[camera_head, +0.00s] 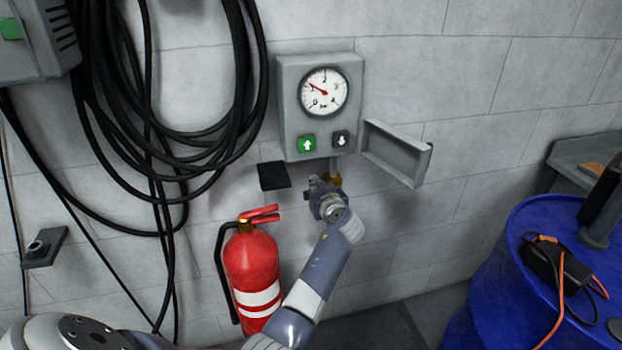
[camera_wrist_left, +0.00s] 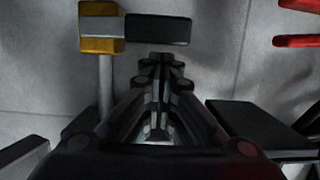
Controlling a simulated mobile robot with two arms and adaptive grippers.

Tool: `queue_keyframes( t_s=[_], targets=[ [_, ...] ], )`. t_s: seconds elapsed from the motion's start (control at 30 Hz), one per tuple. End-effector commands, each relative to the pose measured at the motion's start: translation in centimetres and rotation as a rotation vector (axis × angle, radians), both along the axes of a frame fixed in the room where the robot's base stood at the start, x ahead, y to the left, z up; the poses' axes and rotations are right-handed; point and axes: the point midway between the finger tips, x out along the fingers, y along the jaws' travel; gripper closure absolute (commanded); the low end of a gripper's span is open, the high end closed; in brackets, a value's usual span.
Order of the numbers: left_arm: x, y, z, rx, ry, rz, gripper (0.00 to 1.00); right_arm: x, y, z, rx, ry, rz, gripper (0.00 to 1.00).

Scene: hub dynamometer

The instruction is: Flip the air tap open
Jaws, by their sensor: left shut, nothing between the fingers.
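The air tap has a brass body (camera_head: 335,181) on a grey pipe below the gauge box (camera_head: 290,110); in the head view my gripper partly covers it. In the left wrist view the brass body (camera_wrist_left: 101,28) shows clearly, with a black lever (camera_wrist_left: 158,29) sticking out sideways, across the pipe. My left gripper (camera_head: 317,184) is shut and empty beside the tap. In the left wrist view its fingertips (camera_wrist_left: 160,60) are close to the lever, on its pipe side; I cannot tell whether they touch. My right gripper is not in view.
A red fire extinguisher (camera_head: 251,262) stands below left. A small black plate (camera_head: 274,175) and a grey tray (camera_head: 398,152) flank the pipe. Black cable coils (camera_head: 183,140) hang at left. A blue drum (camera_head: 505,270) with tools stands at right.

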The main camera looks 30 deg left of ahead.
Motion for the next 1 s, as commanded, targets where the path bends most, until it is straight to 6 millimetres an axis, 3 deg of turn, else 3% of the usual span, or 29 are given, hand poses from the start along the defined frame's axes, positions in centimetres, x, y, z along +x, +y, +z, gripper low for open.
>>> queue_keyframes(
  t_s=[0.47,1.0],
  targets=[
    [-0.1,-0.2,-0.5,-0.006,-0.007,0.0,1.0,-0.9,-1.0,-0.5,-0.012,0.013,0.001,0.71],
    [-0.9,0.4,-3.4,-0.177,-0.205,0.001,1.0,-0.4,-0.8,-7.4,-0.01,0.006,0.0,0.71]
  ],
)
